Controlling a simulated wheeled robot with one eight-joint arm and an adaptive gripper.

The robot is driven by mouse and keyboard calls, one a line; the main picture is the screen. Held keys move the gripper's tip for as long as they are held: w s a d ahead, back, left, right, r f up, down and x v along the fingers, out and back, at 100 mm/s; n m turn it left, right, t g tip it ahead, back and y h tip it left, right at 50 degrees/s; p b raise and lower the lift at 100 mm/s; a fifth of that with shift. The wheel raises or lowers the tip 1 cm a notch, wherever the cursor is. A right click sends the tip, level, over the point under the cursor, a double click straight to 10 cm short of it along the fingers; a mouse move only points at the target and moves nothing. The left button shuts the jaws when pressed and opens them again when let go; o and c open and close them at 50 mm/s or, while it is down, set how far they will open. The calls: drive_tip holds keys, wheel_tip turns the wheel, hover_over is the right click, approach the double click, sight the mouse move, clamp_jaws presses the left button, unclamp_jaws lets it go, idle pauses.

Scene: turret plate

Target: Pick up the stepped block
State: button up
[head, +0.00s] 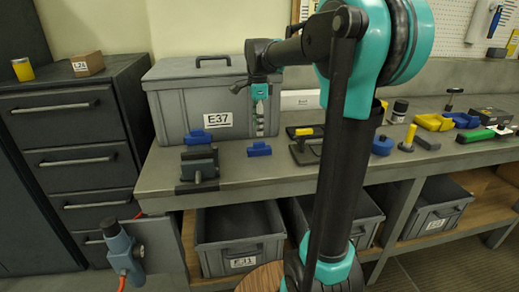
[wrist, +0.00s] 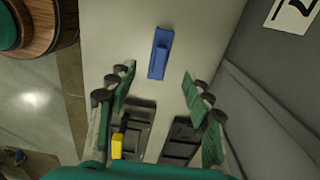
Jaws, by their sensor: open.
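A blue stepped block (head: 259,149) lies on the workbench, in front of the grey E37 case. A single blue stepped block (wrist: 160,52) shows in the wrist view, ahead of the fingertips and near the middle between them. A second, similar blue block (head: 198,136) sits further left in the head view, behind a dark vise-like tool. My gripper (head: 260,122) hangs fingers-down in front of the case, above and behind the nearer blue block as seen from the head. In the wrist view my gripper (wrist: 158,84) is open and empty, its green-padded fingers wide apart.
The grey E37 case (head: 207,100) stands close behind my gripper. A dark tray with a yellow part (head: 305,132) lies to the right of the block. The dark vise-like tool (head: 200,166) is to the left. Bare workbench surrounds the block.

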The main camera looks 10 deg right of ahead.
sight(259, 143)
drive_tip(key=f, duration=0.8)
drive_tip(key=shift+d+f, duration=0.1)
drive_tip(key=shift+d, duration=0.1)
clamp_jaws()
